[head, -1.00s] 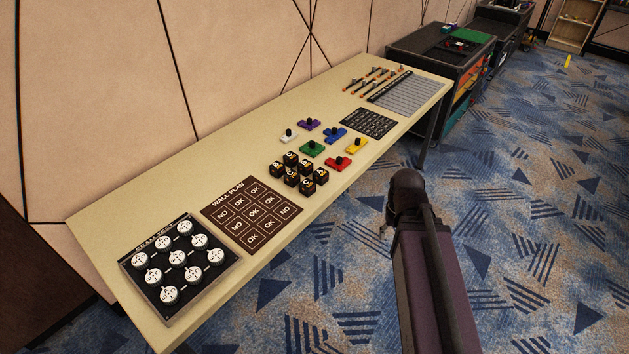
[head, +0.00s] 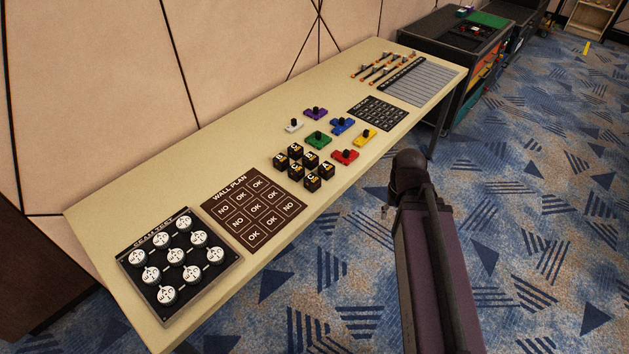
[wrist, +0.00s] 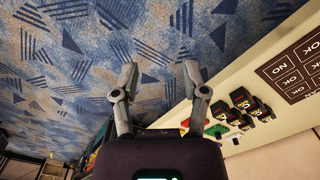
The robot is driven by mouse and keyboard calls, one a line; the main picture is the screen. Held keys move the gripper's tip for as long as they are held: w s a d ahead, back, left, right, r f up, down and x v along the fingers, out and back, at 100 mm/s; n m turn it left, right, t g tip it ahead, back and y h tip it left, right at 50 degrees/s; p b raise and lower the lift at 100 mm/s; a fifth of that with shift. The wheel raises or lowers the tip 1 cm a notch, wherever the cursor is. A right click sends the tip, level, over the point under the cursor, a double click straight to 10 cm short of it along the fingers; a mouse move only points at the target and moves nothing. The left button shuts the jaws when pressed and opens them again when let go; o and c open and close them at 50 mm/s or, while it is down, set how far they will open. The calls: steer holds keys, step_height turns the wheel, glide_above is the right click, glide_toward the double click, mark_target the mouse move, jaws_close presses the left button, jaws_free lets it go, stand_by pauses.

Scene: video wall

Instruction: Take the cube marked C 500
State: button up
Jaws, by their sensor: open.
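Several small black cubes with white letters and orange marks stand in a cluster (head: 312,181) on the long beige table (head: 150,190), near its front edge. Letters such as A, B and C show on some, but the numbers are too small to read, so I cannot tell which is C 500. In the wrist view the cubes (wrist: 243,103) lie right of my gripper (wrist: 160,76). My gripper is open and empty, its two fingers apart over the carpet beside the table. In the head view it is mostly hidden behind my arm.
Coloured pieces with black knobs, including a red one (head: 345,156), sit just behind the cubes. A brown WALL PLAN board (head: 254,207) and a black tray of white discs (head: 130,258) lie left. Dark cabinets (head: 455,55) stand beyond the table. Carpet in front is clear.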

steer(key=o, duration=0.5)
steer(key=shift+w+a, duration=0.1)
steer(key=shift+a, duration=0.15)
steer(key=shift+o, duration=0.5)
steer(key=shift+w+a+f, duration=0.1)
steer(key=shift+w, duration=0.05)
steer(key=m+t+h+b, duration=0.6)
steer(key=m+t+b, duration=0.15)
steer(key=b, duration=0.45)
glide_toward(311, 179)
steer(key=r, duration=0.1)
steer(key=shift+a+r+m+g, duration=0.1)
steer(key=shift+a+m+g, duration=0.15)
steer(key=shift+g, duration=0.1)
steer(key=shift+d, duration=0.1)
steer(key=b+x, duration=0.5)
steer(key=x, duration=0.2)
steer(key=shift+b+x, duration=0.65)
steer(key=shift+x, duration=0.15)
